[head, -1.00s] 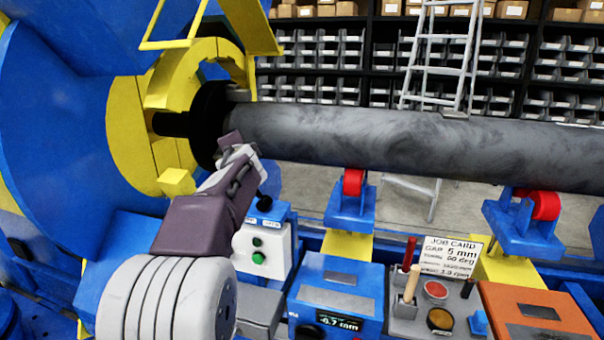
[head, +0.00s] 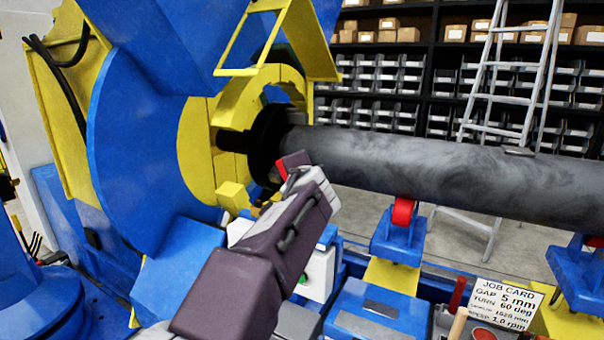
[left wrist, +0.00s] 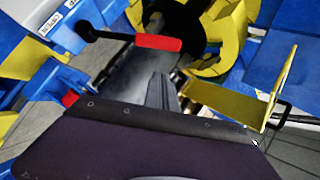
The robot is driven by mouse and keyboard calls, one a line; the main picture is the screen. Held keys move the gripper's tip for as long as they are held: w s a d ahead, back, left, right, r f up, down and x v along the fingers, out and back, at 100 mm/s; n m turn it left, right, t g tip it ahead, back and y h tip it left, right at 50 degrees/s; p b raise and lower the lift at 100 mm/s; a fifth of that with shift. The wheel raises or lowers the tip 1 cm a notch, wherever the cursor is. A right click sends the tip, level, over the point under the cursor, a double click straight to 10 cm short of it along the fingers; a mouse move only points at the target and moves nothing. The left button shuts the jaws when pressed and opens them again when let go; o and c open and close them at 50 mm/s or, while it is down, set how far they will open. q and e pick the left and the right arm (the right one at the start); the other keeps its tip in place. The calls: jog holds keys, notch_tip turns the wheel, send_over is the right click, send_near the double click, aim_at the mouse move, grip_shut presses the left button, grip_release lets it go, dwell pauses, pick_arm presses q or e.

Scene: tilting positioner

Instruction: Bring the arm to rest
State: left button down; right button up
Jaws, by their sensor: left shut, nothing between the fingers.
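My left gripper (head: 294,160) is in front of the black chuck (head: 268,130) and the left end of the dark grey pipe (head: 450,165). Its fingers are shut and empty; they also show in the left wrist view (left wrist: 160,92). A red-handled lever (left wrist: 158,42) lies just beyond the fingertips in that view, beside a box with a label that seems to read OPEN. A bit of red (head: 282,170) shows by the fingertips in the head view. I cannot tell whether the fingers touch the lever. My right gripper is not in view.
The pipe rests over a blue stand with a red roller (head: 402,211). The large blue and yellow positioner (head: 135,150) fills the left. A white control box (head: 318,272), a blue box (head: 372,318) and a job card (head: 500,303) are below. Shelves and a ladder (head: 500,95) stand behind.

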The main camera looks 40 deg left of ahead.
pick_arm(q)
jog(key=shift+s+d+r, duration=0.25)
jog(key=shift+s+d, duration=0.1)
jog(key=shift+d, duration=0.2)
jog(key=shift+s+d+r, duration=0.25)
jog(key=shift+s+d, duration=0.1)
jog(key=shift+d, duration=0.2)
